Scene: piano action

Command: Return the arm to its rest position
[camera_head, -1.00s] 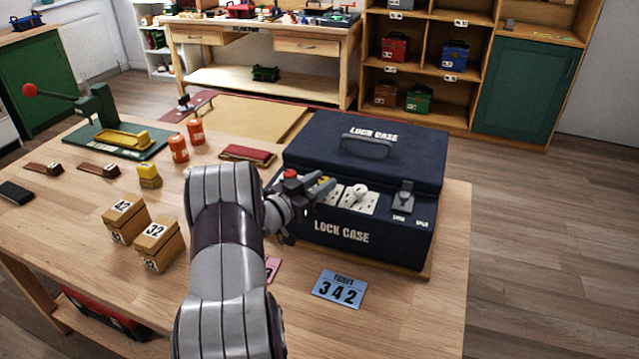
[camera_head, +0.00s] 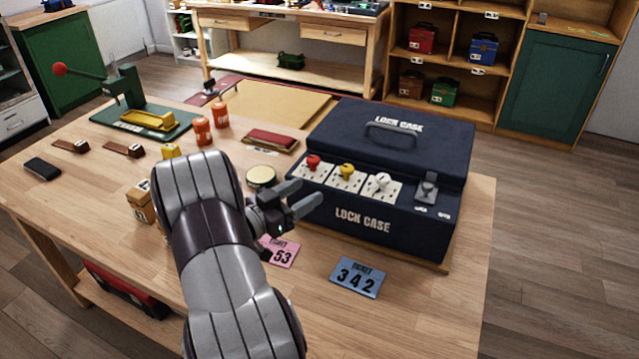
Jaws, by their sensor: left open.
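My left arm reaches in from the bottom of the head view. Its gripper (camera_head: 303,200) is open and empty, in front of the left end of the dark blue lock case (camera_head: 390,160). The case's front carries a red knob (camera_head: 313,162), a yellow knob (camera_head: 346,171) and a white knob (camera_head: 382,181), with a latch (camera_head: 427,187) at the right. The gripper appears apart from the knobs. My right gripper is not in view.
A pink ticket (camera_head: 280,252) and a blue ticket (camera_head: 356,278) lie on the wooden table (camera_head: 415,300). Orange canisters (camera_head: 203,131), a round tin (camera_head: 261,178) and a green press (camera_head: 130,100) stand left of the case. Numbered blocks (camera_head: 141,204) are partly behind my arm.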

